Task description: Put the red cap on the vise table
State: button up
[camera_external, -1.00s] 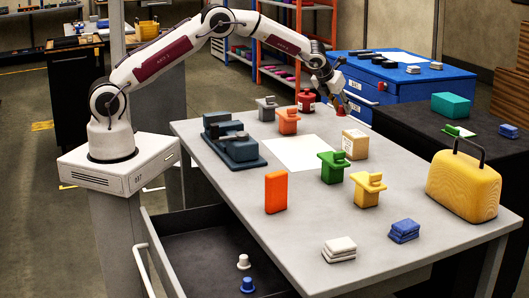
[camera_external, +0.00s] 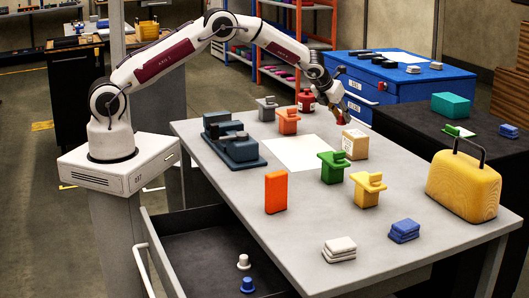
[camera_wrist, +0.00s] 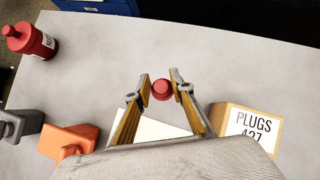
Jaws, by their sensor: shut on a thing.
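The small round red cap (camera_wrist: 161,89) sits between the two fingertips of my gripper (camera_wrist: 162,88) in the wrist view, and my gripper is shut on it. In the external view my gripper (camera_external: 341,116) is low over the far right part of the grey table (camera_external: 215,205), behind the cardboard box. The cap is mostly hidden there. I cannot tell whether it touches the tabletop. A dark blue-grey vise (camera_external: 232,145) stands on the left part of this table.
A box marked PLUGS (camera_external: 355,144) is close to my gripper. A red bottle (camera_external: 306,101), an orange block with a knob (camera_external: 288,121) and a grey one (camera_external: 267,109) stand to its left. A white sheet (camera_external: 297,153) lies mid-table. Green and yellow pieces stand nearer.

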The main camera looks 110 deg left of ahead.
aim_at(340, 140)
jog(key=shift+f, duration=1.25)
jog(key=shift+f, duration=1.9)
jog(key=o, duration=0.9)
jog(key=shift+f, duration=0.1)
jog(key=shift+r, duration=0.2)
jog(key=shift+v, duration=0.75)
jog(key=v, duration=1)
